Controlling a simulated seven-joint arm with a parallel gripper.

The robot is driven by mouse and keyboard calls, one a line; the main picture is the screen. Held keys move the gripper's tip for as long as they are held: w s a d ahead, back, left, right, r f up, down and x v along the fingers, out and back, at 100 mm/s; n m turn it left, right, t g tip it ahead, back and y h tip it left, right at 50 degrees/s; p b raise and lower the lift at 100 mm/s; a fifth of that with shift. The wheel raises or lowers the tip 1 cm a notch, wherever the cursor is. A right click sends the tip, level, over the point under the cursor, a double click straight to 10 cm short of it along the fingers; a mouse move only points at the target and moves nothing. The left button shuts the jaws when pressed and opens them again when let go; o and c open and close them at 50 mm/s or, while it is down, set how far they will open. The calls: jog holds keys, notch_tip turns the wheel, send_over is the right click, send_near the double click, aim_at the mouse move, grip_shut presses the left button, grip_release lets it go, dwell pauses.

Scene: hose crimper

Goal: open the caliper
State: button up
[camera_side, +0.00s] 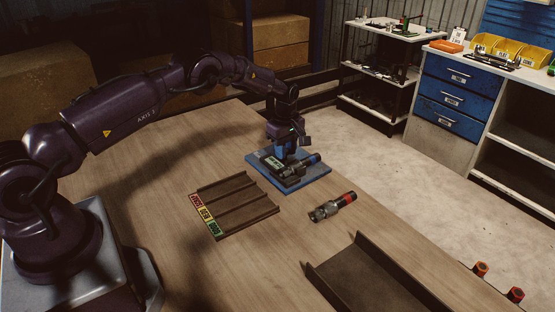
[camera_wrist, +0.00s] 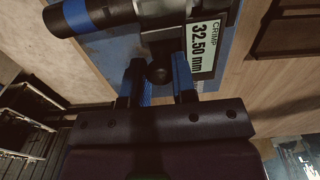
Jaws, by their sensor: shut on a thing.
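The caliper stands on a blue base plate (camera_side: 318,178) in the side view. Its display (camera_wrist: 206,45) reads "CRIMP 32.50 mm" in the wrist view. A dark round knob (camera_wrist: 158,74) of the caliper sits between the two blue fingers of my gripper (camera_side: 283,150), which is shut on it. A hose piece with a blue band (camera_wrist: 85,14) lies across the caliper. The blue band also shows in the side view (camera_side: 311,160). The caliper's jaws are partly hidden, and I cannot tell their gap.
A brown slotted tray (camera_side: 236,203) with red, yellow and green labels lies left of the plate. A red-banded hose piece (camera_side: 333,207) lies loose on the table. A larger dark tray (camera_side: 372,280) is at the front right. Bare tabletop lies between them.

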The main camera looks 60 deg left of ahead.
jog(key=shift+a, duration=0.7)
dwell(0.3)
jog(key=o, duration=1.5)
jog(key=shift+r, duration=4.5)
